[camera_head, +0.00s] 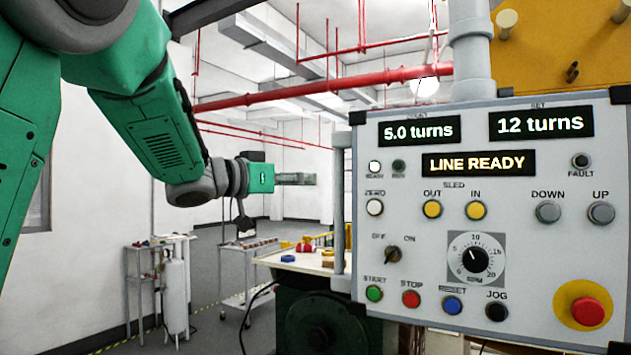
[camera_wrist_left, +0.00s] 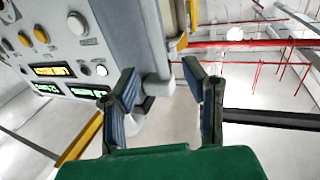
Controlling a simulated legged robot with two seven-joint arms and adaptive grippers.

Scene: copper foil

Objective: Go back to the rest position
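My left arm comes in from the upper left in the head view, and its gripper (camera_head: 296,179) points right, in the air left of the control panel (camera_head: 520,240). In the left wrist view the two fingers of this gripper (camera_wrist_left: 165,95) stand apart with nothing between them. The panel (camera_wrist_left: 110,25) shows behind and left of the fingers there, seemingly apart from them. The panel displays (camera_head: 480,163) read "5.0 turns", "12 turns" and "LINE READY". My right gripper is in neither view.
A green machine base (camera_head: 320,320) and a worktable (camera_head: 300,263) with small coloured items stand below the gripper. A cart (camera_head: 245,290) and a white cylinder (camera_head: 175,295) stand farther back. Red pipes (camera_head: 320,88) run overhead. Open air surrounds the left gripper.

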